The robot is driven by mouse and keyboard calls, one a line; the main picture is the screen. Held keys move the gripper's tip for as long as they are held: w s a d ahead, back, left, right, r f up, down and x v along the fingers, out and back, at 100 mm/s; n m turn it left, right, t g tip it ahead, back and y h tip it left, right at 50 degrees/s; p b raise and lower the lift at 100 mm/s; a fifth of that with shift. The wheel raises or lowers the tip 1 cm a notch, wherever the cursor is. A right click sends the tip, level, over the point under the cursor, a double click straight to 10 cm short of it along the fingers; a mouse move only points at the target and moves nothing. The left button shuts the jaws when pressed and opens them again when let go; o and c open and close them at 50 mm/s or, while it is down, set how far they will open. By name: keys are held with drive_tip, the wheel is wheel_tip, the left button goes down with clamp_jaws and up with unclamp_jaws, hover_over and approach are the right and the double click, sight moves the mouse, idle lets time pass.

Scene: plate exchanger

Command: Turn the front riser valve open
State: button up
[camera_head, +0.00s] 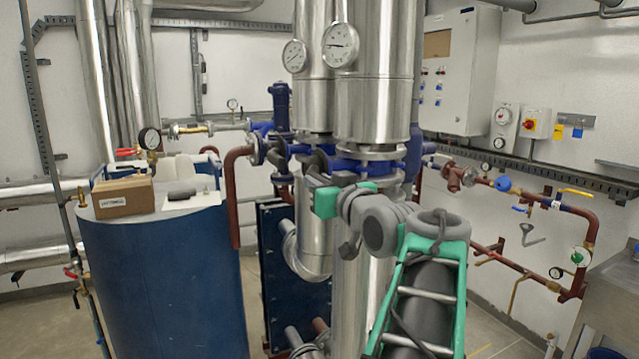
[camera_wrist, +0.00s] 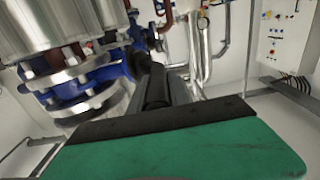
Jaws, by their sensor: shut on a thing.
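The front riser valve (camera_head: 352,164) is a blue body between flanges, low on the front silver riser. In the wrist view, blue valve parts and bolted silver flanges (camera_wrist: 82,98) fill the left side. My gripper (camera_head: 312,184) is at the left front of this valve, at the end of my green and grey arm. In the wrist view my gripper (camera_wrist: 150,72) reaches forward past the flanges, shut on a dark part that looks like the valve's handle. The handle is mostly hidden by my gripper, so its angle cannot be told.
A second insulated riser (camera_head: 312,90) with a gauge stands close behind. A blue tank (camera_head: 160,280) with a cardboard box (camera_head: 122,196) on top is at left. A control cabinet (camera_head: 458,70) and red-brown pipes (camera_head: 592,225) are at right. Floor shows at lower right.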

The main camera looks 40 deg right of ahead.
clamp_jaws()
idle(0.9)
